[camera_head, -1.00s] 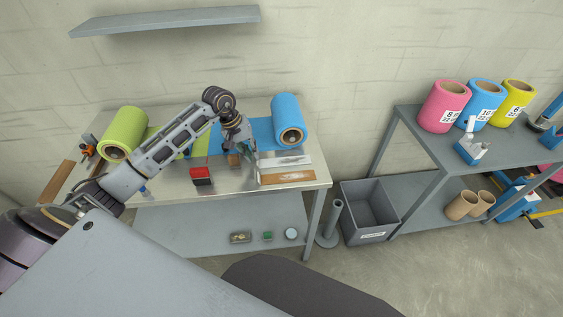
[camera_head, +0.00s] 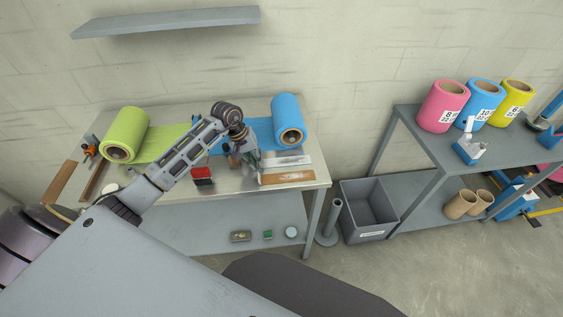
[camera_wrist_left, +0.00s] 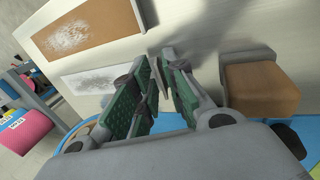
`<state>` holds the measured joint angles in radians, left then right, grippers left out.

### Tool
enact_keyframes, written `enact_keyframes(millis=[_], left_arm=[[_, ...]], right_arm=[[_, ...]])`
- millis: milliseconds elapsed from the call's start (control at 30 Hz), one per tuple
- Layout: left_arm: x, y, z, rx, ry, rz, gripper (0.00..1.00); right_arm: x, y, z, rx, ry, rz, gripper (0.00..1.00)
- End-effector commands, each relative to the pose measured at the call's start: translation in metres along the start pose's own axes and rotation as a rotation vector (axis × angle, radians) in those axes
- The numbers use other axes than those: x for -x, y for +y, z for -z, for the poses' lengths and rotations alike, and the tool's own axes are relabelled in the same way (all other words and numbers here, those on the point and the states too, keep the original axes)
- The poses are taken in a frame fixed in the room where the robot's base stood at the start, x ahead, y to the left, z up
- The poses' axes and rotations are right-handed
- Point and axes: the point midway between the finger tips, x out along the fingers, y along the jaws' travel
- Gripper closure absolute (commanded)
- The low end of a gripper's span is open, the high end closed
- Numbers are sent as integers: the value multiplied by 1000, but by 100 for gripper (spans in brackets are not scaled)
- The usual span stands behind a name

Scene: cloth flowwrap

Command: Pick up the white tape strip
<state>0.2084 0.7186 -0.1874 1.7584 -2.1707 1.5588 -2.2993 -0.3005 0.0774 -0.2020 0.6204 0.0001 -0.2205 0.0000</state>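My left gripper (camera_head: 250,160) is low over the right part of the metal table. In the left wrist view, its two green-padded fingers (camera_wrist_left: 158,62) stand a narrow gap apart, pointing at the table. A thin pale sliver (camera_wrist_left: 159,84) shows between the pads; I cannot tell whether it is the white tape strip or table behind. No other tape strip can be picked out for certain. A white smeared sheet (camera_head: 287,160) and a brown panel with a white smear (camera_head: 288,177) lie right of the gripper. My right gripper is out of view.
A red-and-black box (camera_head: 202,176) is left of the gripper. A grey bin (camera_head: 368,210) is on the floor.

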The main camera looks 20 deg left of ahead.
Motion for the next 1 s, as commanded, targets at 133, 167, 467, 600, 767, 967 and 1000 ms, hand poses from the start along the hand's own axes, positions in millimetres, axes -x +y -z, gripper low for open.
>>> enact_keyframes(millis=[133, 167, 467, 600, 767, 967, 1000], left_arm=[[0, 0, 0, 0, 0, 0, 86], [0, 0, 0, 0, 0, 0, 86], [0, 0, 0, 0, 0, 0, 100], [0, 0, 0, 0, 0, 0, 100], [0, 0, 0, 0, 0, 0, 100], [6, 2, 1, 0, 2, 0, 100], [8, 2, 1, 0, 2, -1, 100]], right_arm=[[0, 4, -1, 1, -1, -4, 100], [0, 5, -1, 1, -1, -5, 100], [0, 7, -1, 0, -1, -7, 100], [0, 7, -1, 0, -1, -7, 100], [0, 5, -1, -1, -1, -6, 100], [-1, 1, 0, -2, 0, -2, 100], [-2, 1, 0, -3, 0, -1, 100]])
